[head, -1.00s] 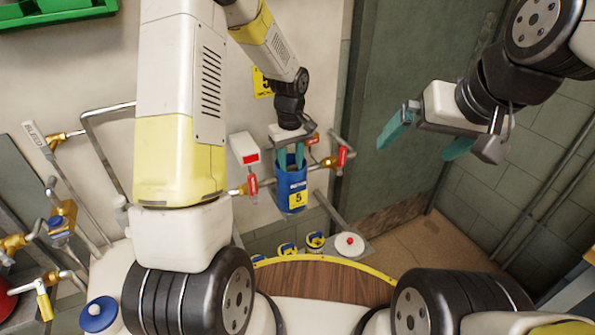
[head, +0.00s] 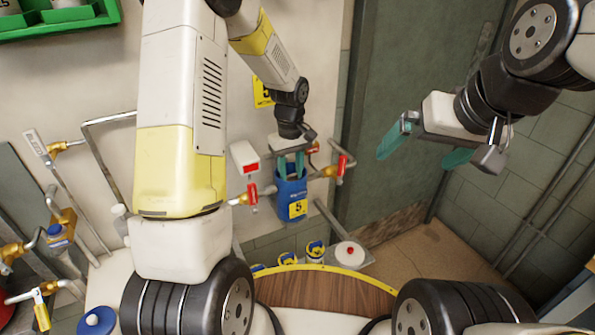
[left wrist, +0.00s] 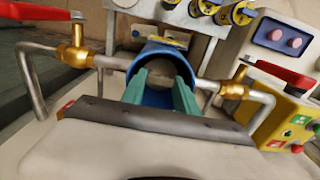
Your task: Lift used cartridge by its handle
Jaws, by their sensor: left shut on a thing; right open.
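A blue cylindrical housing (head: 291,204) with a yellow label "5" stands between two pipe valves on the wall. My left gripper (head: 291,172) reaches down into its open top, with both teal fingers inside the rim. The left wrist view shows the blue housing (left wrist: 155,53) around the fingers (left wrist: 160,88), with a dull grey-brown surface between them. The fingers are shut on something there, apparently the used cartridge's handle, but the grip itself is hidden. The cartridge cannot be seen clearly. My right gripper (head: 420,157) is open and empty at the right, before the dark green door.
Red-handled valves (head: 252,195) (head: 342,165) flank the housing closely. A white-and-red box (head: 245,156) hangs just left. Below are several yellow-and-blue cylinders (head: 315,250) and a white disc with a red knob (head: 350,254). Free floor lies at the right.

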